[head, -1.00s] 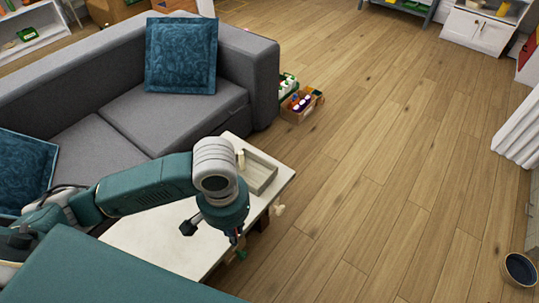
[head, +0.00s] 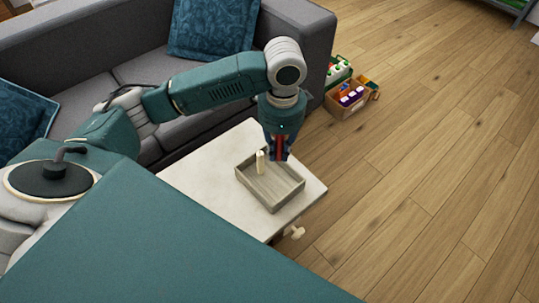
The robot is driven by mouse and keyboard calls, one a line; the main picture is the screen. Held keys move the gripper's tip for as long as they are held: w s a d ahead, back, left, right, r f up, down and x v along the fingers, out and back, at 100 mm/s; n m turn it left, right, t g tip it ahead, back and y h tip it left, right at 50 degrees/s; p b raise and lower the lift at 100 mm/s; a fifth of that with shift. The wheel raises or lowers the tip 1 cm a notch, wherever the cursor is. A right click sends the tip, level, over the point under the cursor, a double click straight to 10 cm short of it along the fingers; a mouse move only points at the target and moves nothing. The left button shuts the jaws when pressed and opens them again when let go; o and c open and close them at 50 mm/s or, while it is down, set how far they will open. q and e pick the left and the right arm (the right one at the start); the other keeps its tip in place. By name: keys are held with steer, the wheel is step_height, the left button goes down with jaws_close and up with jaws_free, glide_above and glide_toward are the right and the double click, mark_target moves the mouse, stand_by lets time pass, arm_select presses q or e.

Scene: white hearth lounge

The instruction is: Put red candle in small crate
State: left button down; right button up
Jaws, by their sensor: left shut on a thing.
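My left gripper (head: 278,152) is shut on the red candle (head: 279,146), which shows as a narrow red strip between the dark fingers. The gripper points down at the far right side of the small crate (head: 287,199), a shallow open grey-wood box on the white table. The candle's lower end is hard to make out, so I cannot tell if it touches the crate. A cream candle-like piece (head: 260,162) stands upright in the crate, left of the gripper. My right gripper is not in view.
The white table (head: 205,182) has bare top to the left of the crate. A pale knob-like thing (head: 294,232) juts out below its near right edge. A grey sofa (head: 300,35) stands behind. A cardboard box of colourful items (head: 350,100) sits on the floor to the right.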

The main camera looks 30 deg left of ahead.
arm_select(q)
steer(key=w+f+m+b, duration=0.1)
steer(key=w+f+m, duration=0.1)
steer(key=b, duration=0.3)
glide_above(278, 189)
step_height(278, 189, down, 7)
step_height(278, 189, down, 8)
steer(key=shift+f+b, duration=0.25)
steer(key=shift+b, duration=0.65)
step_height(278, 189, down, 3)
steer(key=shift+f+b, duration=0.2)
steer(key=shift+b, duration=0.35)
steer(key=shift+f, duration=0.25)
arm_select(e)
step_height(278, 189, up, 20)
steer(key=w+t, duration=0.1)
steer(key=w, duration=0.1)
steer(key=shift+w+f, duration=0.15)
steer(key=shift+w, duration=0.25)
arm_select(q)
steer(key=c, duration=1.6)
jaws_free()
steer(key=shift+c, duration=0.2)
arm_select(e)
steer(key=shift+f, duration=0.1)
